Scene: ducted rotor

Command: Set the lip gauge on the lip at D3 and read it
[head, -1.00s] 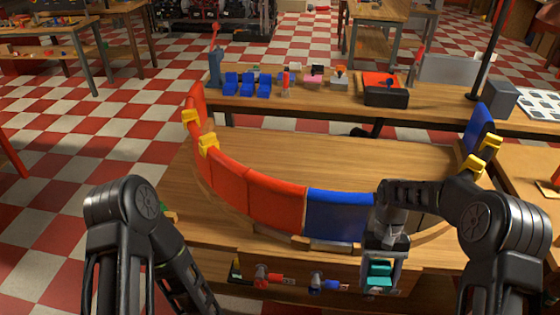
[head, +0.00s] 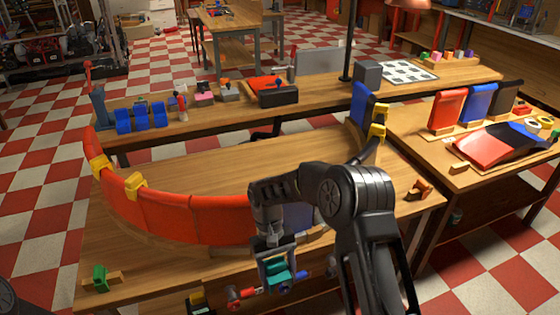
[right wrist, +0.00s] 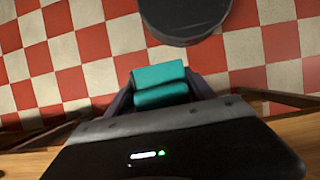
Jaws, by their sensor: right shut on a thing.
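The curved lip is a ring of padded segments, red (head: 165,216) at the left and front, with a blue one (head: 302,216) mostly hidden behind my right arm. I read no D3 label. My right gripper (head: 278,271) hangs in front of that blue segment, pointing down. It is shut on a teal two-bar piece (head: 280,277), which looks like the lip gauge. The right wrist view also shows the teal gauge (right wrist: 162,86) between the fingers, apart from the lip, with floor below. Any reading is not visible. My left gripper is out of view.
Yellow clamps (head: 135,185) sit on the lip at the left, others (head: 378,124) at the right. A red-tipped tool (head: 240,294) is at the bench front, near my right gripper. A side table (head: 450,184) with panels stands right.

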